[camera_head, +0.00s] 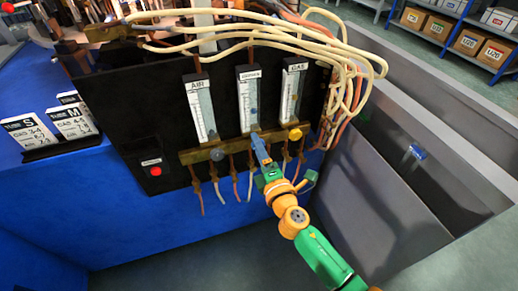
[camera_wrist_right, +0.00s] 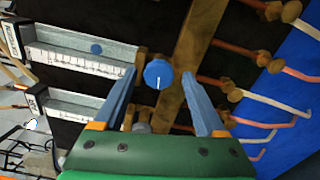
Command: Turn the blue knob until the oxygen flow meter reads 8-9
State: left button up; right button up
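The oxygen flow meter (camera_head: 248,95) is the middle of three upright meters on the black panel. A blue float shows low in its tube; the scale is too small to read. The blue knob (camera_wrist_right: 158,74) has a white mark and sits at the meter's base. In the head view my gripper hides most of it. My right gripper (camera_wrist_right: 160,76) has its blue fingers spread, one on each side of the knob, with visible gaps. It also shows in the head view (camera_head: 261,150) in front of the brass bar. My left gripper is not in view.
The air meter (camera_head: 200,107) with a grey knob (camera_head: 217,154) stands left, and the gas meter (camera_head: 290,95) with a yellow knob (camera_head: 295,134) right. Hoses (camera_wrist_right: 270,122) hang below the brass bar (camera_head: 190,156). Sign cards (camera_head: 68,122) stand on the blue table at left.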

jog(key=v, duration=0.7)
jog(key=shift+p, duration=0.3)
